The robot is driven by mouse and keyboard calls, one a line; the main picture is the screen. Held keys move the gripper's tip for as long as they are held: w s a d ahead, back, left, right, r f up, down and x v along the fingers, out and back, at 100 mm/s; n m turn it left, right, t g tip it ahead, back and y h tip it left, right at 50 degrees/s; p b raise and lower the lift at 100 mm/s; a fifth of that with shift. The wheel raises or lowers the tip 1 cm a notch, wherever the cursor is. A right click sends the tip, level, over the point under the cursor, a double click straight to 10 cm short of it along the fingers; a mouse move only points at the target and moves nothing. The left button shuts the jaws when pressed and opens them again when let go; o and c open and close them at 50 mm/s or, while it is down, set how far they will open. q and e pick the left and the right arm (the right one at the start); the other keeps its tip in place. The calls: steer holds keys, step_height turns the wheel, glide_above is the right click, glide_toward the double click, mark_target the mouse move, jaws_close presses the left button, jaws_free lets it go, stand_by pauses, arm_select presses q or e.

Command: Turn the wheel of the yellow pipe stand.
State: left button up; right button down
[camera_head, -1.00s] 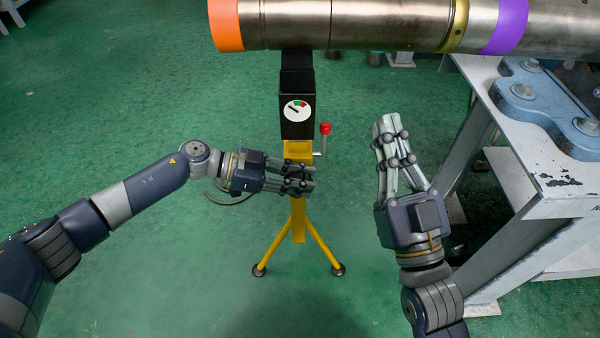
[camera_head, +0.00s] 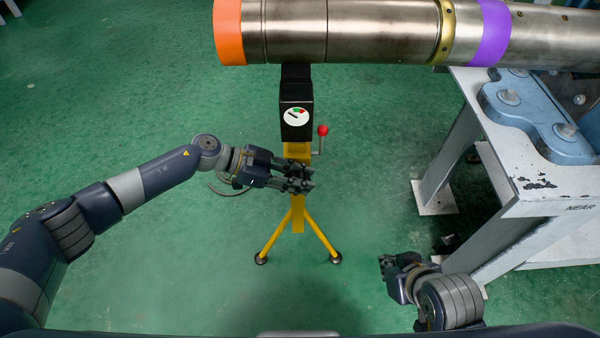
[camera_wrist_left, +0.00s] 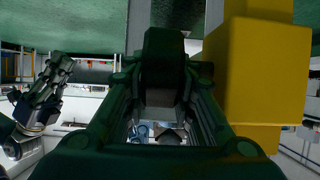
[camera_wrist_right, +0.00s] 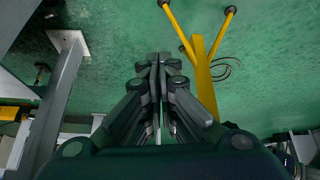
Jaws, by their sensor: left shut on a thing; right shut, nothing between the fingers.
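The yellow pipe stand (camera_head: 298,218) stands upright on its legs in the middle of the head view, with a black gauge box (camera_head: 296,117) above. A crank with a red knob (camera_head: 322,131) is on its right side. My left gripper (camera_head: 303,181) is at the stand's post, shut on a dark part that I take for the wheel, mostly hidden by the fingers. In the left wrist view the yellow post (camera_wrist_left: 262,70) is right beside the fingers. My right gripper (camera_head: 385,263) is low at the lower right, shut and empty, apart from the stand; its wrist view shows the stand's post (camera_wrist_right: 203,85).
A large metal pipe (camera_head: 385,30) with orange and purple bands passes above the stand. A grey bench (camera_head: 520,195) with a blue vise (camera_head: 545,120) stands at the right.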

arm_select(q)
steer(key=shift+r+p, duration=0.1)
steer(key=shift+p, duration=0.45)
steer(key=shift+y+p, duration=0.3)
steer(key=shift+p, duration=0.5)
arm_select(e)
steer(key=s+d+r+g, duration=0.1)
steer(key=s+d+g, duration=0.1)
steer(key=s, duration=0.3)
arm_select(q)
steer(key=y+p, duration=0.1)
steer(key=p, duration=0.2)
steer(key=shift+f, duration=0.25)
arm_select(e)
step_height(320, 180, down, 13)
steer(key=w+a+g, duration=0.1)
steer(key=shift+w+f+h, duration=0.15)
steer(key=shift+h, duration=0.15)
arm_select(q)
steer(key=o, duration=0.8)
